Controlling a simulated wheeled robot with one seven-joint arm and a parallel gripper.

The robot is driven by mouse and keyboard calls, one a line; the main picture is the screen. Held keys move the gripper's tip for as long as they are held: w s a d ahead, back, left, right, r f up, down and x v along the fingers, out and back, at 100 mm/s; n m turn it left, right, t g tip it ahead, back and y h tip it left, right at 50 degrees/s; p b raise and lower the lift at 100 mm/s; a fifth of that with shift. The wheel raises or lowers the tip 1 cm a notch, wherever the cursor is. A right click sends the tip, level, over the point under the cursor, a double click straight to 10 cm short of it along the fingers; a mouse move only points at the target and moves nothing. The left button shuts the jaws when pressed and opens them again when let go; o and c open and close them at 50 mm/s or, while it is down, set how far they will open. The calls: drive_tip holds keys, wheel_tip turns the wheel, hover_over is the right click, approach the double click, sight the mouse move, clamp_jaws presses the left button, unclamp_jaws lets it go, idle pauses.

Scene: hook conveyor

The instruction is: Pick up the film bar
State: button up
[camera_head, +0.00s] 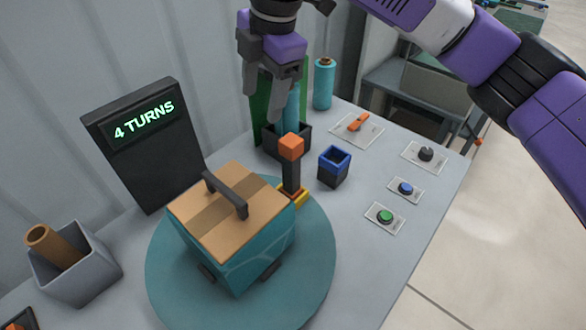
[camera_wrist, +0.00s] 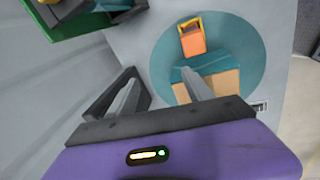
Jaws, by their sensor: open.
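An upright dark bar with an orange top (camera_head: 291,168), which looks like the film bar, stands in a yellow holder (camera_head: 298,199) at the rear edge of the turntable (camera_head: 315,270). In the wrist view its orange top (camera_wrist: 192,42) shows ahead of the fingers, within the yellow piece. My gripper (camera_head: 262,105) hangs up and behind the bar, fingers pointing down, apart from it. In the wrist view my gripper (camera_wrist: 157,75) shows two spread fingers with nothing between them. A teal-wrapped box (camera_head: 240,225) with a dark handle sits on the turntable.
A teal roll (camera_head: 290,106) stands in a dark holder by a green panel (camera_head: 262,98), close to my gripper. A second teal roll (camera_head: 323,84) is behind. A blue-rimmed cup (camera_head: 334,167), buttons (camera_head: 385,216) and an orange switch (camera_head: 358,122) lie right. A "4 TURNS" screen (camera_head: 150,150) stands left.

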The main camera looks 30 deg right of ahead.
sight(291, 139)
drive_tip(key=s+d+g, duration=0.1)
drive_tip(key=s, duration=0.1)
drive_tip(key=s+d+f+n+g+h, duration=0.1)
drive_tip(key=s+d, duration=0.1)
drive_tip(key=shift+n, duration=0.3)
drive_tip(key=shift+s+d+f, duration=0.1)
drive_tip(key=shift+d+f, duration=0.05)
drive_tip(key=shift+d, duration=0.1)
drive_tip(key=shift+f+p, duration=0.65)
drive_tip(key=shift+f, duration=3.15)
clamp_jaws()
